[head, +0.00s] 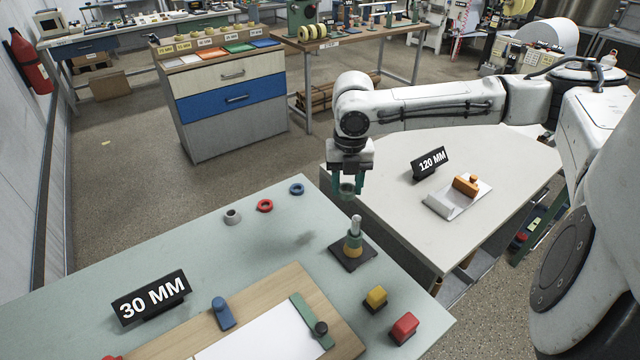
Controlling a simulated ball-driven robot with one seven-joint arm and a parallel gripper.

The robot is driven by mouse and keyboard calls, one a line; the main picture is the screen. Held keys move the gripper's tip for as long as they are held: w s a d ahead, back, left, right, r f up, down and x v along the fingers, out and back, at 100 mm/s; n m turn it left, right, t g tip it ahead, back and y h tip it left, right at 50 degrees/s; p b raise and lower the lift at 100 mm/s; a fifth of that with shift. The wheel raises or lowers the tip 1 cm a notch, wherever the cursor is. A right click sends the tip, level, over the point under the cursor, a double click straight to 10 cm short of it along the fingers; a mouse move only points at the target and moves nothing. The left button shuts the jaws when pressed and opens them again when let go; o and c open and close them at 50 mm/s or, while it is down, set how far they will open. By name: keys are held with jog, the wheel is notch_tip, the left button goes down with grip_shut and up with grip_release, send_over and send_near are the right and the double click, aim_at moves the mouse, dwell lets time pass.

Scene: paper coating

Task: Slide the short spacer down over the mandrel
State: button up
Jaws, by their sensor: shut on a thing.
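The mandrel (356,224) is a pale metal post standing upright on a dark square base (353,257) near the far right edge of the green table. A yellow piece and a greenish collar sit around its lower part, and its top is bare. My gripper (347,187) points down with teal fingers, above and slightly left of the mandrel's top. It is shut on a small grey-green ring-like piece, likely the short spacer, which appears apart from the mandrel. The fingers partly hide this piece.
Grey (232,216), red (264,206) and blue (297,188) rings lie left of the mandrel. Yellow (376,299) and red (404,327) blocks stand in front. A 30 MM sign (150,297) and wooden board (342,343) are nearby. A white table (380,185) is at right.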

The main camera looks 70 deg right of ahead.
jog(key=s, duration=0.1)
jog(key=s+d, duration=0.1)
jog(key=s, duration=0.1)
jog(key=shift+w+p, duration=0.1)
jog(key=shift+p, duration=0.2)
jog(key=b, duration=0.4)
send_over(357, 217)
jog(key=shift+a+f, duration=0.1)
jog(key=shift+f, duration=2.85)
jog(key=shift+p, duration=0.9)
jog(key=shift+f+b, duration=1.25)
jog(key=shift+f, duration=0.8)
jog(key=o, duration=1.1)
jog(key=shift+r, duration=0.1)
